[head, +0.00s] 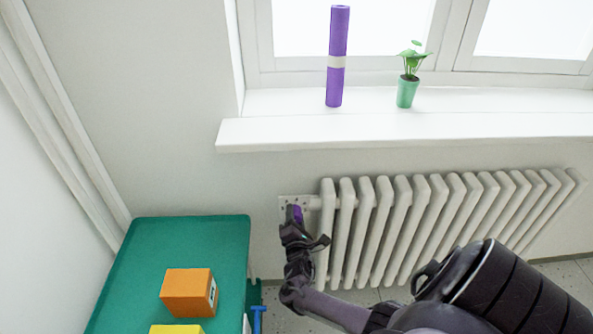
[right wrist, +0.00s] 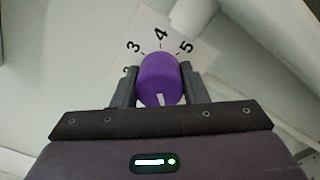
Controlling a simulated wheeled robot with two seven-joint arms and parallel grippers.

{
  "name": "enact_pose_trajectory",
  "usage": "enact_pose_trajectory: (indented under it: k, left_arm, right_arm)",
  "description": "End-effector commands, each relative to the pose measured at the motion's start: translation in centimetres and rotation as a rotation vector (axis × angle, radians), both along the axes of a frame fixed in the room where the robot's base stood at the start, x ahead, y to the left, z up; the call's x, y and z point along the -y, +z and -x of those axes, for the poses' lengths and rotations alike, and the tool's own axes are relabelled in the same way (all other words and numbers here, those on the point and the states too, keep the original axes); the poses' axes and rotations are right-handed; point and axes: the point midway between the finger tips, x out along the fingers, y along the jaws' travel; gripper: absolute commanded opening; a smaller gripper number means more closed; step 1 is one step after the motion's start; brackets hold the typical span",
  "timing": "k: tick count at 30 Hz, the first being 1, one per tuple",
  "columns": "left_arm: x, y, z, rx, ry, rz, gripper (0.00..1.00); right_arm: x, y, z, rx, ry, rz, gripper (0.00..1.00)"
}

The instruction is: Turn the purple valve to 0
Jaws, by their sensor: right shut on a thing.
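The purple valve (right wrist: 158,76) is a round knob in front of a white dial plate (right wrist: 205,54) in the right wrist view. The numbers 3, 4 and 5 show on the plate above the knob; other numbers are hidden. A white mark on the knob faces the bottom of that view, away from the 4. My right gripper (right wrist: 160,88) is shut on the valve, one finger on each side. In the head view my right gripper (head: 296,222) mostly covers the valve (head: 297,212) at the radiator's left end. My left gripper is not in view.
A white radiator (head: 400,225) runs right from the valve under the window sill (head: 400,127). A purple roll (head: 337,85) and a green potted plant (head: 407,92) stand on the sill. A green-topped table (head: 190,240) at left holds an orange block (head: 186,292) and a yellow block (head: 176,329).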

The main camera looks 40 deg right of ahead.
Motion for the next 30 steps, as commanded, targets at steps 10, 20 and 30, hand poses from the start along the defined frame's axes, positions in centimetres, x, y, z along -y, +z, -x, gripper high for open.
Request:
enact_pose_trajectory:
  k: [10, 20, 30]
  left_arm:
    - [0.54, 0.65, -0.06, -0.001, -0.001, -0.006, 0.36]
    - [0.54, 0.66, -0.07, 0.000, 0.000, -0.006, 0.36]
    - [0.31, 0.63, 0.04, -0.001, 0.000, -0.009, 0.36]
  right_arm:
    - [0.50, 0.19, 0.18, -0.067, -0.011, 0.086, 0.17]
    - [0.53, 0.21, 0.16, -0.073, -0.011, 0.095, 0.17]
    - [0.33, 0.15, 0.09, -0.072, -0.007, 0.092, 0.61]
